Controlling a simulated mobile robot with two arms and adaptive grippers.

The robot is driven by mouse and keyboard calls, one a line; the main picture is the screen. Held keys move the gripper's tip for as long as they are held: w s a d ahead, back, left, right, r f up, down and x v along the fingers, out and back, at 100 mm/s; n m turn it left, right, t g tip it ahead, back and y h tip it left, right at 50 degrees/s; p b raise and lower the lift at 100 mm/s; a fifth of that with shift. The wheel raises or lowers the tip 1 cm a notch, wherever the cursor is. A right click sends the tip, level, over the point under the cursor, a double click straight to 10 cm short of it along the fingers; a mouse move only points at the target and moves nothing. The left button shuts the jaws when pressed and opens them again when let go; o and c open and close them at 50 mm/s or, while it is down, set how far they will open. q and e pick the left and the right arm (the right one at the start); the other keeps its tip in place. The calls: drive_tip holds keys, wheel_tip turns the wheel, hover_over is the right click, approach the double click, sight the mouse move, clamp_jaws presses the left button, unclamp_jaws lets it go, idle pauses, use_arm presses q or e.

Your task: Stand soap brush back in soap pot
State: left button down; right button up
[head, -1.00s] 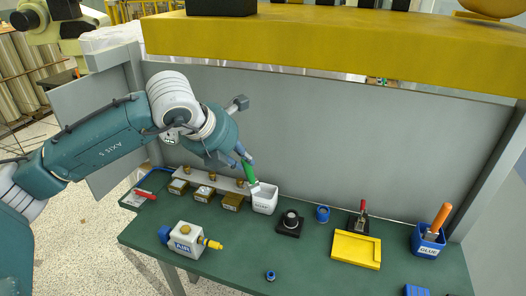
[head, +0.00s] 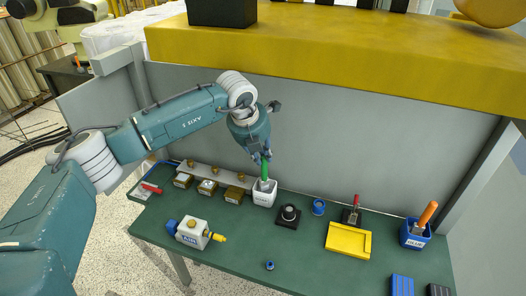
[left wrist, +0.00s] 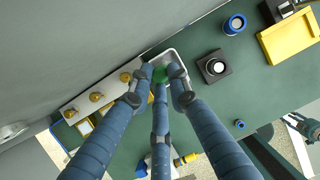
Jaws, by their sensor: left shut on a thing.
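The soap brush (head: 265,169) has a green handle and stands nearly upright. My left gripper (head: 263,156) is shut on the top of its handle. The white soap pot (head: 263,198) stands on the green bench below. The brush's lower end shows at the pot's mouth and seems to be inside it; how deep is hidden. In the left wrist view the green handle top (left wrist: 160,74) sits between my fingers, over the pot (left wrist: 172,58).
Left of the pot is a rack with brass knobs (head: 213,174) and small blocks. To the right are a black fixture (head: 288,216), a blue ring (head: 319,207), a yellow tray (head: 348,240) and a blue glue pot (head: 413,236). The grey panel stands behind.

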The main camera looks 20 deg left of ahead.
use_arm(q)
drive_tip(key=shift+w+d+r+g, duration=0.2)
drive_tip(key=shift+w+g, duration=0.1)
drive_tip(key=shift+w, duration=0.05)
drive_tip(key=shift+s+f+p, duration=0.15)
drive_tip(key=shift+f+p, duration=0.45)
drive_tip(key=shift+p, duration=0.05)
drive_tip(key=shift+f, duration=0.3)
drive_tip(key=shift+a+f, duration=0.1)
drive_tip(key=shift+a, duration=0.05)
drive_tip(key=shift+f, duration=0.15)
drive_tip(key=c, duration=1.6)
unclamp_jaws()
drive_tip(key=shift+c, duration=0.2)
